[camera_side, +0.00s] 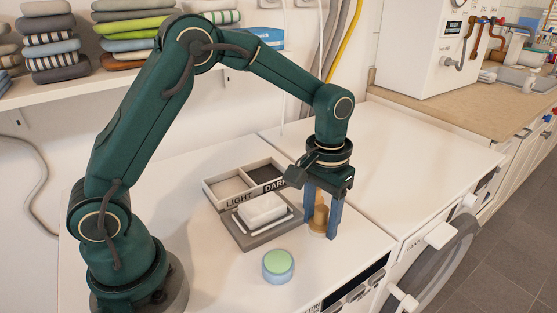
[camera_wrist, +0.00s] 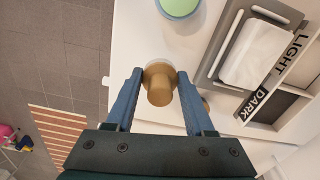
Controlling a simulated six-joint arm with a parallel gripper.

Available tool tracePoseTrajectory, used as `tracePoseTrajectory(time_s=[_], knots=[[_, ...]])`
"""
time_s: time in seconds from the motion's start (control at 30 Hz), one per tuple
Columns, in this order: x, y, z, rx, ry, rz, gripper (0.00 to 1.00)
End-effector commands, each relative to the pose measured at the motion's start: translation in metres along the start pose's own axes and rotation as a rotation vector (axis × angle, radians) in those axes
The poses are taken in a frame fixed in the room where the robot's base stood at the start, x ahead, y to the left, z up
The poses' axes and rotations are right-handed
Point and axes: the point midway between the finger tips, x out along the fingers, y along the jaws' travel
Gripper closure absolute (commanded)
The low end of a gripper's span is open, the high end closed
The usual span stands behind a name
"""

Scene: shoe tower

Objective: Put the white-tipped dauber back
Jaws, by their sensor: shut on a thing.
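A wooden dauber (camera_side: 320,214) stands upright between the two blue fingers of my gripper (camera_side: 320,225), low at the washer top near its front edge. In the wrist view my gripper (camera_wrist: 159,75) is shut on this dauber (camera_wrist: 160,88), with its round wooden end facing the camera. A pale rim shows around its lower end, but its tip is mostly hidden. A two-compartment holder marked LIGHT (camera_side: 239,200) and DARK (camera_side: 274,184) stands behind and to the left of my gripper. A small brown wooden thing (camera_wrist: 205,103) shows partly behind the right finger in the wrist view.
A white block (camera_side: 262,209) rests on a grey tray (camera_side: 251,240) in front of the holder. The white top (camera_side: 410,150) to the right is clear. Folded cloths (camera_side: 50,45) fill a shelf behind.

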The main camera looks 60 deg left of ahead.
Motion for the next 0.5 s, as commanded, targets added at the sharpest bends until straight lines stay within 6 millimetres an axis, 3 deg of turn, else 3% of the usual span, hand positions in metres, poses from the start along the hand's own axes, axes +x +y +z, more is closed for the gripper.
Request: tracePoseTrajectory(time_s=[0.13, 0.5], knots=[[0.007, 0.012, -0.001, 0.001, 0.000, 0.000, 1.00], [0.047, 0.012, -0.001, -0.001, -0.002, -0.001, 1.00]])
